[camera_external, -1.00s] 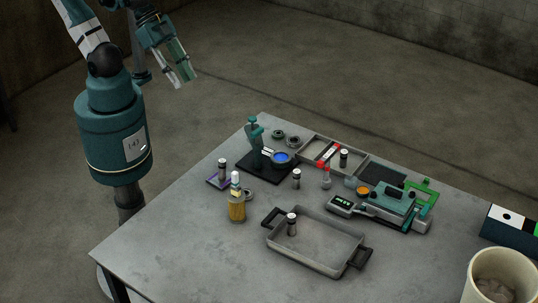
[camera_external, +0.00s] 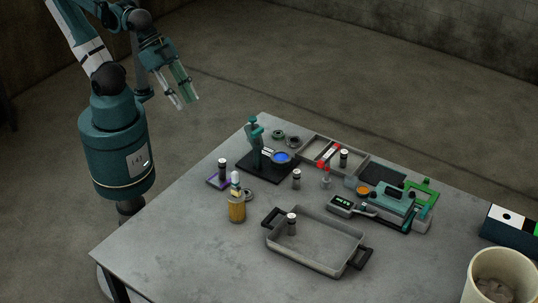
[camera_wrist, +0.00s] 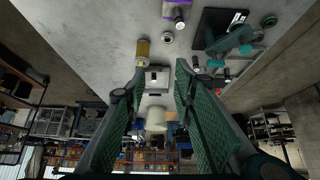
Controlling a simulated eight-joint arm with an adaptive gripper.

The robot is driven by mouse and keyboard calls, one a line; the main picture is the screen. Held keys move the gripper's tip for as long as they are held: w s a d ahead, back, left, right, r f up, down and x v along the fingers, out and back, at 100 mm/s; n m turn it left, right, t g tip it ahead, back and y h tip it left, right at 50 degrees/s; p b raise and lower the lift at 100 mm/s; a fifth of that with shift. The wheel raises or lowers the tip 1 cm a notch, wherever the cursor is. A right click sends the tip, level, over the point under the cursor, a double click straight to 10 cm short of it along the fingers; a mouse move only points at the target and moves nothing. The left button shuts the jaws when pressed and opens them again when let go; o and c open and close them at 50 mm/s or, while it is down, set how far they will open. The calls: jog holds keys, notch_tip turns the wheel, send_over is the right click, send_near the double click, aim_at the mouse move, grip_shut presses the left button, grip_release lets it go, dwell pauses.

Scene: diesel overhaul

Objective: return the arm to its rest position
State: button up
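My gripper (camera_external: 187,101) is in the air at the upper left of the external view, off the table's far left edge and well clear of everything on it. In the wrist view my gripper (camera_wrist: 157,95) shows two green textured fingers standing apart with nothing between them. My arm is folded above its teal base, left of the grey table (camera_external: 165,240).
The table holds a grey tray with black handles (camera_external: 312,268), a yellow-brown bottle (camera_external: 237,210), a teal stand (camera_external: 257,145), a teal device (camera_external: 390,202) and several small dark cylinders. A cream bucket (camera_external: 500,262) stands at the lower right. The floor around my gripper is clear.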

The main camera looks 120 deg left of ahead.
notch_tip(320, 180, down, 6)
jog(key=b, duration=0.5)
jog(key=shift+f, duration=0.15)
dwell(0.9)
